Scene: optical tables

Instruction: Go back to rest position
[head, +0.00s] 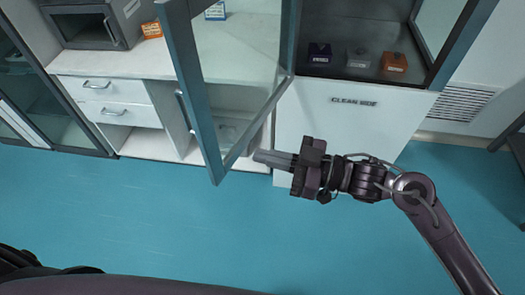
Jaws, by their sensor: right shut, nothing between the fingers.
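My right gripper (273,159) is in the middle of the head view, its arm coming in from the lower right. Its fingers are together and empty, pointing left. The fingertips are close to the lower corner of an open, blue-framed glass door (208,125); I cannot tell whether they touch it. My left gripper is not in the picture.
Behind stands a cabinet marked "CLEAN SIDE" (354,102), with a purple (319,53), a grey (358,58) and an orange item (394,62) on its shelf. A drawer counter (110,102) is at left. Blue floor (150,220) in front is clear.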

